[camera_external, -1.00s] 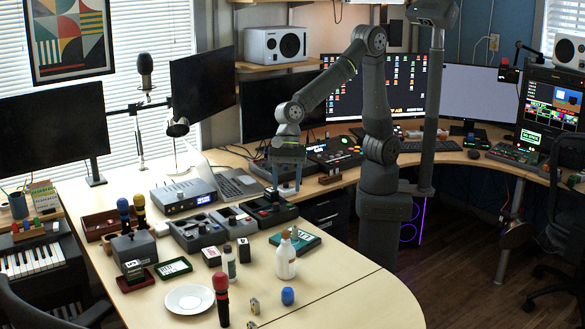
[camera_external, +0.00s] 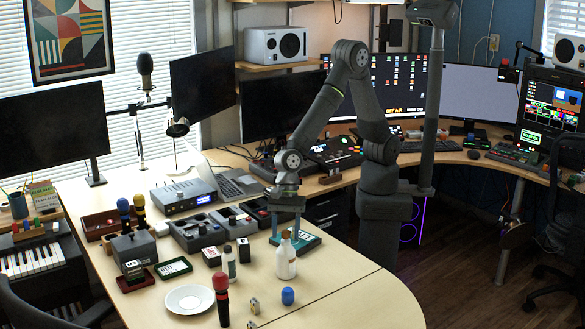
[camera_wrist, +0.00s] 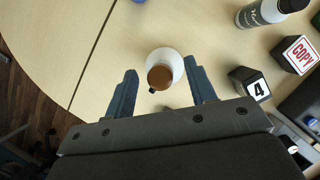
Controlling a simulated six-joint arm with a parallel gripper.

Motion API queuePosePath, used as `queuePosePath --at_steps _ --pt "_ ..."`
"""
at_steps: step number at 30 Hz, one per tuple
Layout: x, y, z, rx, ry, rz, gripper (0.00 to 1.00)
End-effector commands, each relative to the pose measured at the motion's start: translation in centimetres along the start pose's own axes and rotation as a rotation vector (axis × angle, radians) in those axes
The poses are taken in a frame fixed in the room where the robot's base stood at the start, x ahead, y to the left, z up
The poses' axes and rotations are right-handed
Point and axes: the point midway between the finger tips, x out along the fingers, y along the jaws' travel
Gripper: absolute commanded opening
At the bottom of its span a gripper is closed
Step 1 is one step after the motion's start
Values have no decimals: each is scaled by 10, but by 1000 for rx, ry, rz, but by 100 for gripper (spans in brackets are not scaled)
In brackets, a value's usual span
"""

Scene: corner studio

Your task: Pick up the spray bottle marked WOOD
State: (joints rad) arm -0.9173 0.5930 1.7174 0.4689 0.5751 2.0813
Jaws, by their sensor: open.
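A white bottle with an orange-brown top (camera_external: 286,262) stands upright on the light wooden desk. In the wrist view the bottle (camera_wrist: 175,58) shows from above, between my fingertips, its side marking hidden. A grey-white bottle with a dark cap (camera_external: 229,265) stands to its left; in the wrist view this bottle (camera_wrist: 262,13) is at the upper right, with script lettering I cannot read surely. My gripper (camera_external: 286,235) is open and points down at the white bottle's top. In the wrist view my gripper (camera_wrist: 161,70) has a finger either side of it, with gaps.
Small cubes marked COPY (camera_wrist: 300,56) and 4 (camera_wrist: 256,88) stand near the bottles. A blue object (camera_external: 288,296), a red-topped microphone (camera_external: 221,290) and a plate (camera_external: 189,300) are in front. Desk to the right is bare.

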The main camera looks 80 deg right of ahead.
Motion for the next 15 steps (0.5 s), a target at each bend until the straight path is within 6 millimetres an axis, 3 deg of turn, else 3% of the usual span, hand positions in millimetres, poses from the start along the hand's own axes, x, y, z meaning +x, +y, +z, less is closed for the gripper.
queuePosePath --at_steps 6,14,15 --pt "23 0 0 -1 0 0 51" --pt "26 0 0 -1 -1 -1 51" --pt "26 0 0 -1 -1 -1 47"
